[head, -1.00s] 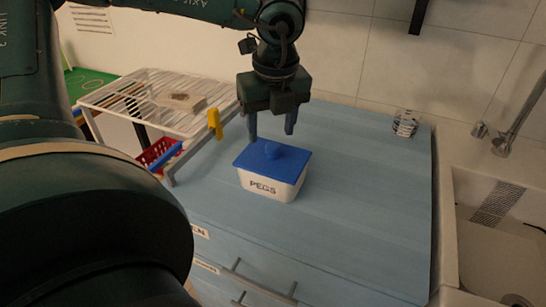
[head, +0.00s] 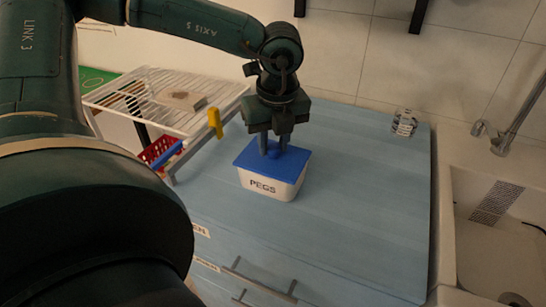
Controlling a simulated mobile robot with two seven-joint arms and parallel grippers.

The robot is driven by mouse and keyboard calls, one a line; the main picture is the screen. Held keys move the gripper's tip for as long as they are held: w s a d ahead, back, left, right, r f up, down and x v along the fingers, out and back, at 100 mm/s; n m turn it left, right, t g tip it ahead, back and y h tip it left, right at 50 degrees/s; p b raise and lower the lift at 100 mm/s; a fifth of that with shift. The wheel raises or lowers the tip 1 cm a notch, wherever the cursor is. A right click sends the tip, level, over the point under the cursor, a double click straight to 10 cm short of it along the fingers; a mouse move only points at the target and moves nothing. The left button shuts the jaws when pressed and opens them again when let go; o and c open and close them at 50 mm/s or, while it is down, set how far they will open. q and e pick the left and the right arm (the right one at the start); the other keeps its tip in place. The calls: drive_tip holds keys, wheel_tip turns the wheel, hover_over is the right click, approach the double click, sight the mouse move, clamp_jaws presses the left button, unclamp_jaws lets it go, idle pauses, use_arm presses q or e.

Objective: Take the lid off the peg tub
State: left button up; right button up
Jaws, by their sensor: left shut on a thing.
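The peg tub (head: 266,187) is a white box marked "PEGS" on the blue counter. Its blue lid (head: 292,165) sits on top of the tub. My left gripper (head: 274,151) points down from above and is shut on the lid's knob, which the fingers partly hide. The lid looks seated on the tub's rim. My right gripper is not in view.
The blue counter (head: 360,200) is clear to the right of the tub. A small striped jar (head: 404,123) stands at the back right, near the sink (head: 480,240). A white wire rack (head: 165,98), a yellow peg (head: 214,123) and a red basket (head: 160,151) are at the left.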

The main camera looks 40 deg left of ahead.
use_arm(q)
drive_tip(key=c, duration=0.3)
drive_tip(key=shift+r, duration=0.1)
